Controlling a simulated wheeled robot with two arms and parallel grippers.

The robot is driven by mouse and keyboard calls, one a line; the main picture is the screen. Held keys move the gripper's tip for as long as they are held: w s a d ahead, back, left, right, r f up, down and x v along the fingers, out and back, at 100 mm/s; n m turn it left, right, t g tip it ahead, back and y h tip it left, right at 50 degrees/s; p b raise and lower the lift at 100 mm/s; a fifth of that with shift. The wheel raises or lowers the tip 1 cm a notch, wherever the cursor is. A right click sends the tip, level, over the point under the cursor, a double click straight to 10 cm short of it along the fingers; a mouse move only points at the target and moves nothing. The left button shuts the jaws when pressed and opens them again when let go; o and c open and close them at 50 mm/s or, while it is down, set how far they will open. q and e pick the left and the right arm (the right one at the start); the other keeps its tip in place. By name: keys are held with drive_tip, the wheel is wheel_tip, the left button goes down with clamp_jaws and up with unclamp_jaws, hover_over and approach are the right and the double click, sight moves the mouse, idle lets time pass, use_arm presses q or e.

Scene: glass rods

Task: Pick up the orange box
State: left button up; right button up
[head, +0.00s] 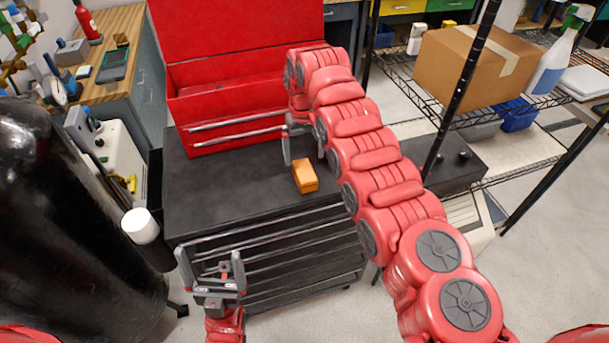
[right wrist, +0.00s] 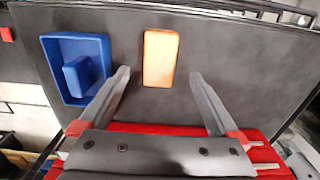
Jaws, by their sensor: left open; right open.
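The orange box (head: 305,176) lies on the black top of the tool cart (head: 230,197). In the right wrist view the orange box (right wrist: 160,58) lies ahead of my right gripper, between the lines of its two fingers, with neither finger touching it. My right gripper (head: 302,150) is open and empty, just behind the box in the head view; its fingers also show in the right wrist view (right wrist: 160,90). My left gripper (head: 211,268) is open and empty in front of the cart, low at the left.
A blue tray with a blue block (right wrist: 102,50) sits beside the box in the right wrist view; my right arm hides it in the head view. The red tool chest (head: 228,97) stands behind. A black cylinder (head: 70,210) is at left. A wire shelf with a cardboard box (head: 470,75) is at right.

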sight(305, 170)
drive_tip(key=shift+s+f, duration=0.1)
drive_tip(key=shift+f, duration=0.45)
drive_tip(key=shift+w+f+p, duration=0.2)
drive_tip(key=shift+f+p, duration=0.1)
drive_tip(key=shift+f, duration=0.3)
drive_tip(key=shift+f+p, duration=0.3)
drive_tip(key=shift+s+f+p, duration=0.2)
drive_tip(key=shift+f+p, duration=0.75)
drive_tip(key=shift+f, duration=0.1)
drive_tip(key=shift+f+b, duration=0.4)
drive_tip(key=shift+f, duration=0.45)
drive_tip(key=shift+w+f, duration=0.15)
drive_tip(key=shift+f, duration=0.25)
drive_tip(key=c, duration=1.5)
drive_tip(key=shift+c, duration=0.2)
drive_tip(key=shift+r, duration=0.15)
